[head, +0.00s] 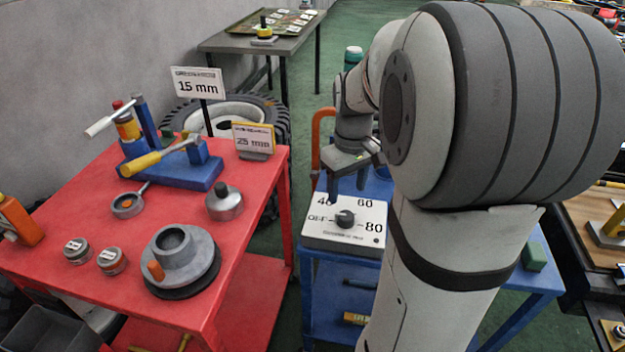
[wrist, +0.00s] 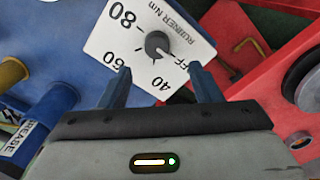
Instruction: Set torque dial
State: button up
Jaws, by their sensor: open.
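The torque dial is a white panel (head: 318,238) on the blue cart, with a dark round knob (head: 345,219) and marks OFF, 40, 60 and 80. In the wrist view the panel (wrist: 105,45) appears turned over, with its knob (wrist: 157,44) just beyond my fingertips. My gripper (head: 347,188) is above the panel, pointing down. In the wrist view its two fingers (wrist: 160,70) are apart and empty, one on each side below the knob, not visibly touching it.
A red cart (head: 185,225) at left holds a blue vise fixture (head: 180,172), a flanged part (head: 182,262), weights and signs reading 15 mm (head: 198,82) and 25 mm (head: 254,138). An orange handle (head: 322,130) rises behind the panel. A grey table (head: 262,42) stands at the back.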

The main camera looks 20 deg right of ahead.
aim_at(345, 214)
jog(key=shift+w+d+f, duration=0.15)
jog(key=shift+d+f, duration=0.15)
jog(key=shift+f, duration=0.5)
notch_tip(345, 214, down, 6)
jog(key=shift+f+b, duration=0.25)
jog(key=shift+b, duration=0.3)
jog(key=shift+c, duration=0.5)
jog(key=c, duration=0.9)
jog(key=shift+o, duration=0.2)
jog(key=shift+a, duration=0.2)
jog(key=shift+d, duration=0.1)
jog(key=shift+c, duration=0.2)
